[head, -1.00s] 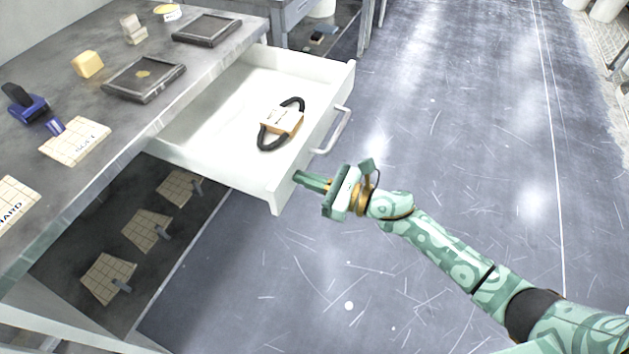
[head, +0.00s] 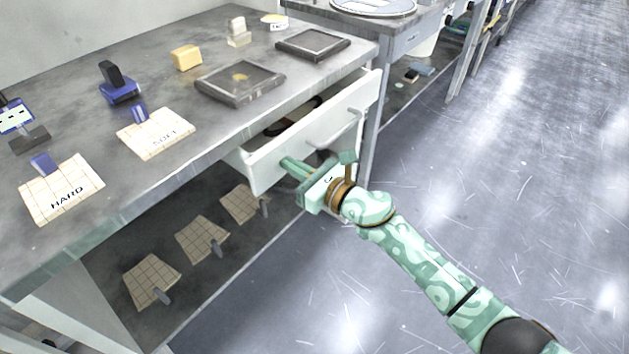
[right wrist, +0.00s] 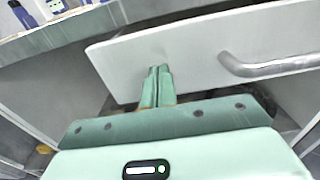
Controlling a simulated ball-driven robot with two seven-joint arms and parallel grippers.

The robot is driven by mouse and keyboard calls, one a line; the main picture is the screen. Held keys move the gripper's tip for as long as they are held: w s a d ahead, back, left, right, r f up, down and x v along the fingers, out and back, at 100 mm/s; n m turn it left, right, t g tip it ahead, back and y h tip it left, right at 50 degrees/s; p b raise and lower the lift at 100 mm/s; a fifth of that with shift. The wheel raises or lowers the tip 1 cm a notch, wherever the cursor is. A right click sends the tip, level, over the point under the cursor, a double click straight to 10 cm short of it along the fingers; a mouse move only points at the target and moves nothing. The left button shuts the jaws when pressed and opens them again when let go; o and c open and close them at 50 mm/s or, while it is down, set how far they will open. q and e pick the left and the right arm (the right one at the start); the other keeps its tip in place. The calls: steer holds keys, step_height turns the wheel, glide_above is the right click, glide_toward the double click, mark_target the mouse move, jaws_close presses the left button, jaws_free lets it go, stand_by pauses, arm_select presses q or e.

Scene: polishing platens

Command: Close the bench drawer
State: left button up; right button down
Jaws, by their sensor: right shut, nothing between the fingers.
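The white bench drawer (head: 310,137) stands partly open under the grey bench top, with a narrow gap showing behind its front panel. A dark looped object (head: 296,117) lies inside it, partly hidden. My right gripper (head: 288,166) is shut and empty, its fingertips at the outer face of the drawer front, left of the bar handle (head: 349,124). In the right wrist view the shut fingers (right wrist: 158,75) point at the white drawer front (right wrist: 195,50), seemingly touching it. The handle (right wrist: 265,66) is to their right. My left gripper is not in view.
The bench top (head: 75,105) carries a SOFT pad (head: 156,133), a HARD pad (head: 62,188), dark square trays (head: 240,83) and a yellow block (head: 186,57). Tiled pads (head: 203,240) lie on the lower shelf. The floor (head: 480,200) on the right is clear.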

mark_target(277, 154)
steer(key=b+x, duration=0.1)
steer(key=x, duration=0.3)
steer(key=shift+w+a+f+b, duration=0.1)
steer(key=shift+w+a+b, duration=0.15)
steer(key=shift+b, duration=0.1)
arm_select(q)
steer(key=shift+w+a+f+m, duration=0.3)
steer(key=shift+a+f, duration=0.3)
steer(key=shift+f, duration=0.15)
arm_select(e)
steer(key=shift+r, duration=0.3)
steer(key=shift+a+r, duration=0.1)
steer(key=shift+r, duration=0.1)
